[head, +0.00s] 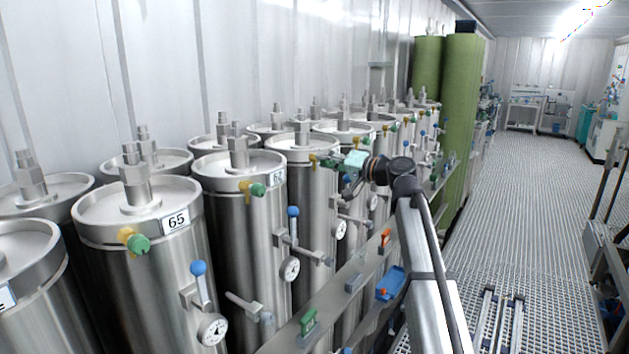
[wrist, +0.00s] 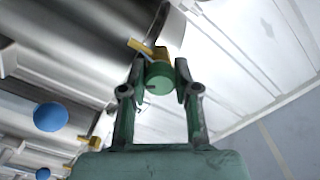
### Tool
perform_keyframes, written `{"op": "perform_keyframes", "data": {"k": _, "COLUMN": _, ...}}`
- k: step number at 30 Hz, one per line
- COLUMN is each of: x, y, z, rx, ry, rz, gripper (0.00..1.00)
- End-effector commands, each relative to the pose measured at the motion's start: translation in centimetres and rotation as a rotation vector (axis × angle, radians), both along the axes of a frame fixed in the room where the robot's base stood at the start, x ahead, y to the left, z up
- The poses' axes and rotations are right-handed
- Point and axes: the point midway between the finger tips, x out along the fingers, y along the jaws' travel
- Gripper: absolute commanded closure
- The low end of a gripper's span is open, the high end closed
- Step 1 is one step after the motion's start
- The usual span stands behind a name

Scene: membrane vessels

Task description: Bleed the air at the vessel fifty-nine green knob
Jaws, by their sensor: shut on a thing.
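My gripper (head: 325,161) reaches to the top rim of the steel vessel (head: 312,190) just beyond the one labelled 62. In the wrist view, my gripper (wrist: 160,76) has its two fingers on either side of a green knob (wrist: 159,79) and is shut on it. The knob sits on a yellow valve body (wrist: 160,53) at the vessel's rim. In the head view the yellow part (head: 313,158) shows beside the fingertips, and the knob is mostly hidden by them. No number can be read on this vessel.
Vessels labelled 65 (head: 177,221) and 62 (head: 277,178) stand nearer, with their own green knobs (head: 138,244). Blue-handled valves (head: 198,268) and gauges (head: 212,329) project from the vessel fronts. A rail (head: 340,284) runs before them. The grated aisle (head: 520,220) at right is largely clear.

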Motion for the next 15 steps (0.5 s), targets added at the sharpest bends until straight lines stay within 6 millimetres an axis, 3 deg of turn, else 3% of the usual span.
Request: {"op": "perform_keyframes", "data": {"k": 15, "x": 0.14, "y": 0.03, "z": -0.27, "rx": -0.068, "ry": -0.119, "rz": 0.000, "gripper": 1.00}}
